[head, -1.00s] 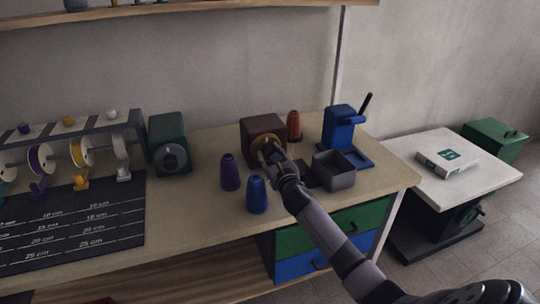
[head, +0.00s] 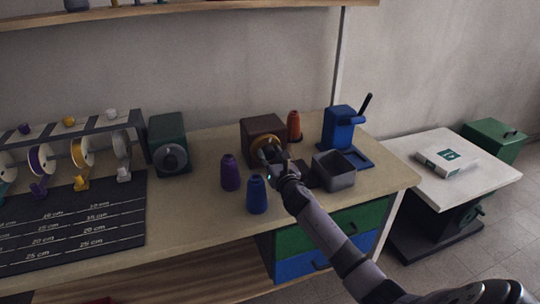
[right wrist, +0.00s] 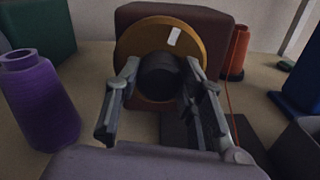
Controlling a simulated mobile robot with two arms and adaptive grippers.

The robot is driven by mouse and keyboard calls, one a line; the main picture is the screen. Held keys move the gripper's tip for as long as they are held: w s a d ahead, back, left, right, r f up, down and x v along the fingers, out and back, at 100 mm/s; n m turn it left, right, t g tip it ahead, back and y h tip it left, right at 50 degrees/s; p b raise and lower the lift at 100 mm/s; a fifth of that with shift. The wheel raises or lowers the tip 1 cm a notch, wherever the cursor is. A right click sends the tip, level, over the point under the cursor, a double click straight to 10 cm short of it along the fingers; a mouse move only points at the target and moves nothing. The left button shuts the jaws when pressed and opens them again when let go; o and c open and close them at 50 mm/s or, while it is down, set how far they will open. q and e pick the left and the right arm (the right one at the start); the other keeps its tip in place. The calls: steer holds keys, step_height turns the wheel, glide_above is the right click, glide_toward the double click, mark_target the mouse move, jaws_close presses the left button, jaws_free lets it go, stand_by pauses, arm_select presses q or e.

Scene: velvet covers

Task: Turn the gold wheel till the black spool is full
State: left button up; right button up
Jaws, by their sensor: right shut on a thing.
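The gold wheel (head: 262,143) is on the front of a dark brown box (head: 258,125) on the bench. The right wrist view shows the gold wheel (right wrist: 137,48) with a white mark near its upper right and a dark round knob (right wrist: 158,76) at its middle. My right gripper (head: 268,155) is at the wheel; in its wrist view the fingers (right wrist: 160,92) are shut on the knob from both sides. I cannot pick out a black spool for certain.
Purple (head: 230,172) and blue (head: 257,194) cones stand left of my right arm. An orange cone (head: 294,126) stands behind, its thread running down in the wrist view. A grey open bin (head: 334,172) and blue press (head: 340,130) are right. A green box (head: 168,140) is left.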

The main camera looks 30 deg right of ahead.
steer(key=m, duration=0.4)
steer(key=shift+m, duration=0.4)
steer(key=m, duration=0.3)
steer(key=shift+m, duration=0.3)
steer(key=m, duration=0.3)
steer(key=shift+d+m+p, duration=0.1)
steer(key=shift+m+p, duration=0.2)
steer(key=shift+p, duration=0.1)
steer(key=m, duration=0.3)
steer(key=shift+m, duration=0.3)
steer(key=m+p, duration=0.1)
steer(key=m, duration=0.5)
steer(key=shift+f+p, duration=0.1)
steer(key=shift+p, duration=0.25)
steer(key=m+p, duration=0.1)
steer(key=m, duration=0.4)
steer(key=shift+f+m, duration=0.1)
steer(key=shift+m, duration=0.3)
steer(key=o, duration=1.1)
